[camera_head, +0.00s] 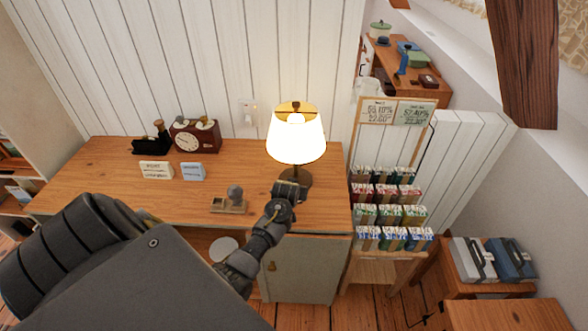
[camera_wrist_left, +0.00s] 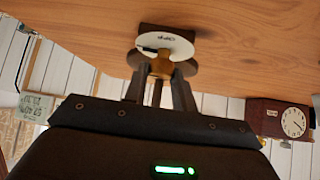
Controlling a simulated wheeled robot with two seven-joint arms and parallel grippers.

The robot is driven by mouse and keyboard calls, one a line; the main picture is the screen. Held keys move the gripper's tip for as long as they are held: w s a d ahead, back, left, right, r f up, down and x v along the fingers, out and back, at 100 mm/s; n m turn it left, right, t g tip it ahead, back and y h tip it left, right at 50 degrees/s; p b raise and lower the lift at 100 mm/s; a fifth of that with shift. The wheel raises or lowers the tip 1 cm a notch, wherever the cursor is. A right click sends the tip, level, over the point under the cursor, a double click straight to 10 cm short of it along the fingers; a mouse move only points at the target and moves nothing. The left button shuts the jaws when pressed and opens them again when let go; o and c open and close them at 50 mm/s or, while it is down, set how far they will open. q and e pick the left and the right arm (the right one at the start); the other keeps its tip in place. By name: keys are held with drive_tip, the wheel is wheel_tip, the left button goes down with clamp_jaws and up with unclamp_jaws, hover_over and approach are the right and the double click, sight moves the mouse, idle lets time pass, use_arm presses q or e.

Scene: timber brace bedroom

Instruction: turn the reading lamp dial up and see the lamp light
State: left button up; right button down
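The reading lamp (camera_head: 297,138) stands near the right end of the wooden desk, and its shade glows brightly. Its round dark base (camera_head: 297,180) is partly covered by my left gripper (camera_head: 287,192). In the left wrist view, a brass dial knob (camera_wrist_left: 161,66) sits in front of a white round scale plate (camera_wrist_left: 168,41) with dark marks. The left gripper's fingers (camera_wrist_left: 160,88) lie on both sides of the knob and appear closed on it. The dial is hidden behind the gripper in the head view. My right gripper is not in view.
A small wooden stand with a grey knob (camera_head: 235,196), two small cards (camera_head: 192,171), a wooden clock (camera_head: 190,140) and a black item (camera_head: 150,143) are on the desk (camera_head: 105,160). A rack of packets (camera_head: 385,210) stands close on the right.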

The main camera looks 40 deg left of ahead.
use_arm(q)
drive_tip(key=shift+c, duration=0.6)
drive_tip(key=shift+d+r+n+y+p, duration=0.15)
drive_tip(key=shift+n+y+p, duration=0.15)
drive_tip(key=shift+p, duration=0.2)
drive_tip(key=shift+n+g, duration=0.3)
drive_tip(key=shift+n, duration=0.1)
drive_tip(key=o, duration=1)
